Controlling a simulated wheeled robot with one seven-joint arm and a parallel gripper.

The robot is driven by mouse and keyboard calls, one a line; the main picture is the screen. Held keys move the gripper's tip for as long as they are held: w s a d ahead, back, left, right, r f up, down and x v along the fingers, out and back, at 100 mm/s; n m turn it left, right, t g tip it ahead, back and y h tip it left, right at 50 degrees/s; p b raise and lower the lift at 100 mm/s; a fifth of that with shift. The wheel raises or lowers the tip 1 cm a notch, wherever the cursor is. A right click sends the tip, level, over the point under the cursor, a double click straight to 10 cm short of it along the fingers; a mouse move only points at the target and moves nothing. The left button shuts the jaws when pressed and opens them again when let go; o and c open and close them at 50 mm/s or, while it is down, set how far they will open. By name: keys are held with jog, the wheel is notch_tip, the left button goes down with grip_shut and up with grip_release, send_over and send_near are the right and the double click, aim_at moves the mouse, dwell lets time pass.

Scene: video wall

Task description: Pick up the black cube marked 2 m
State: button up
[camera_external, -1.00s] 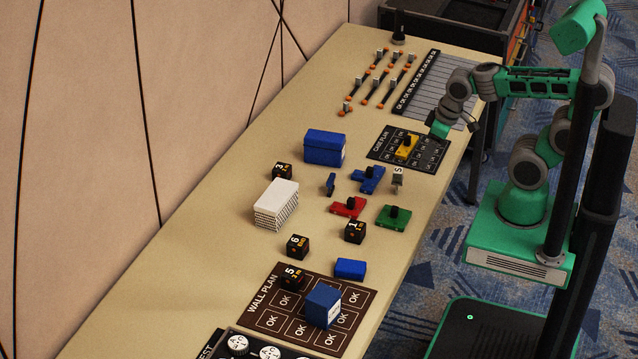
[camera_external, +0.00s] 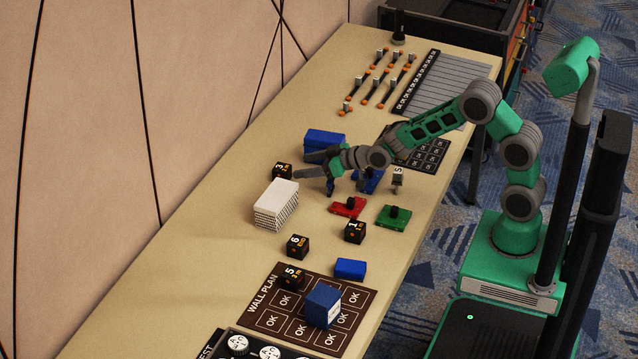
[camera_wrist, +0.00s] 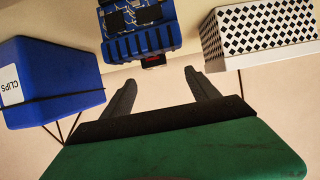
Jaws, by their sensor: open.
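Several black cubes with light markings stand on the table in the external view. The top digits look like 3 (camera_external: 282,171), 6 (camera_external: 297,246), 1 (camera_external: 354,231) and 5 (camera_external: 291,276). The small lettering is too fine to read, so I cannot tell which is marked 2 m. My gripper (camera_external: 315,178) is open, low near the blue box and the white stack, to the right of the cube marked 3. In the wrist view the fingers (camera_wrist: 160,82) are apart with nothing between them. A small black piece with red (camera_wrist: 153,60) shows beyond them.
The blue box (camera_external: 323,143) reads CLIPS in the wrist view (camera_wrist: 45,80). The white patterned stack (camera_external: 276,205) flanks the other side. A blue ridged object (camera_wrist: 138,25) lies beyond the fingers. Red (camera_external: 348,207) and green (camera_external: 393,217) pieces lie nearby.

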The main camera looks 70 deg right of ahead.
aim_at(280, 167)
jog(key=shift+w+f, duration=0.1)
jog(key=shift+w, duration=0.45)
jog(key=x, duration=0.4)
jog(key=d+x, duration=0.1)
jog(key=x, duration=0.1)
jog(key=shift+w+f, duration=0.3)
jog(key=shift+w, duration=0.05)
jog(key=shift+c, duration=0.3)
jog(key=c, duration=1.4)
jog(key=shift+r, duration=0.2)
jog(key=shift+c, duration=0.2)
